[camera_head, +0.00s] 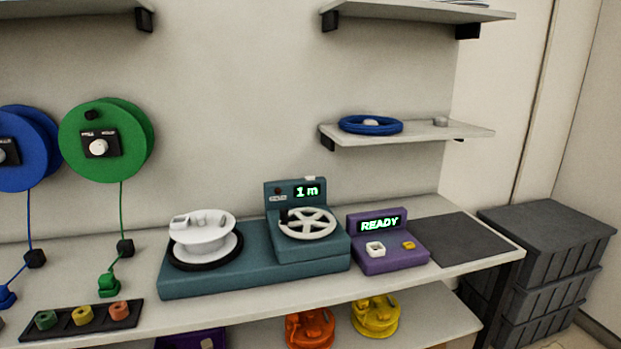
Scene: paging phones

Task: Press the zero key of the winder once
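The winder (255,265) is a long teal machine on the bench. A white reel (203,232) sits on a black ring at its left end. A white spoked handwheel (308,224) is on its right part. Its upright panel shows "1 m" on a display (307,191). A small dark knob or key (278,191) with a pale label is left of the display. A small white piece (308,179) sits on the panel's top edge. I cannot tell which of these is the zero key. Neither gripper is in view.
A purple box (390,260) reading "READY", with a white and a yellow key, stands right of the winder. A dark mat (462,239) lies beyond it. A tray (88,318) of small coloured parts is front left. A shelf (410,136) with a blue ring overhangs the bench.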

